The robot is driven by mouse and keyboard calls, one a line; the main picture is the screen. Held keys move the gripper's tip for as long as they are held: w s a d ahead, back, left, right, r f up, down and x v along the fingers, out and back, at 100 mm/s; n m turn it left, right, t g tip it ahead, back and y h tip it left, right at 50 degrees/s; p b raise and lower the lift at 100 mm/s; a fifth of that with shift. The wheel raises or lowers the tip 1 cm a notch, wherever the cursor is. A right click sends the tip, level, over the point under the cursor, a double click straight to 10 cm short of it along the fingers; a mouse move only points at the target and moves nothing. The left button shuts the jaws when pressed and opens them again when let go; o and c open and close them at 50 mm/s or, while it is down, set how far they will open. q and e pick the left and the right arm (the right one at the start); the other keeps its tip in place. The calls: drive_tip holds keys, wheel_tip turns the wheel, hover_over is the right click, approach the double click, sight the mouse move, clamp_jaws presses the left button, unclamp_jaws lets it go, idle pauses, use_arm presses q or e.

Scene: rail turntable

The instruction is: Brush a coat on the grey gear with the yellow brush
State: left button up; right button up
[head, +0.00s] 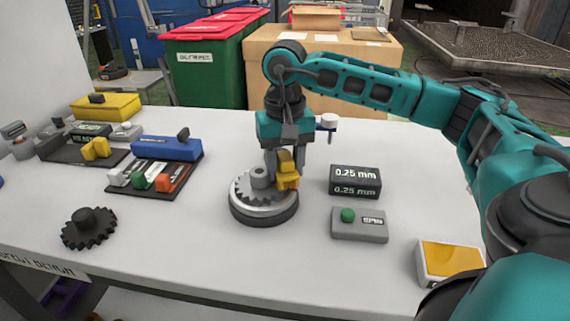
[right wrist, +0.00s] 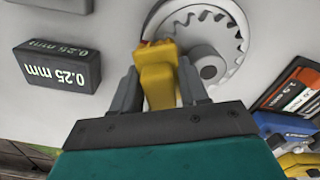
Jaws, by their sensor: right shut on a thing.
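The grey gear (head: 248,190), toothed with a round hub, lies on a round turntable (head: 264,214) with a silver top and dark base. My right gripper (head: 284,164) points down over the gear's right side, shut on the yellow brush (head: 287,181). The brush's lower end is at the gear's right edge; I cannot tell whether it touches. In the right wrist view the yellow brush (right wrist: 158,78) sits between the two fingers and hides part of the gear (right wrist: 219,27), with the hub beside it. My left gripper is not in view.
A black "0.25 mm" block (head: 355,182) and a grey box with a green button (head: 359,225) stand right of the turntable. A yellow-topped pad (head: 450,262) is at the front right. A black gear (head: 89,228) and dark trays (head: 155,180) with coloured blocks are left.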

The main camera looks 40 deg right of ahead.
sight(286, 156)
idle(0.3)
drive_tip(key=shift+r, duration=0.1)
drive_tip(key=shift+r, duration=0.2)
drive_tip(key=shift+d+r+p, duration=0.1)
drive_tip(key=shift+r+p, duration=2.6)
drive_tip(key=shift+r, duration=0.6)
drive_tip(key=shift+s, duration=0.1)
drive_tip(key=shift+f, duration=0.1)
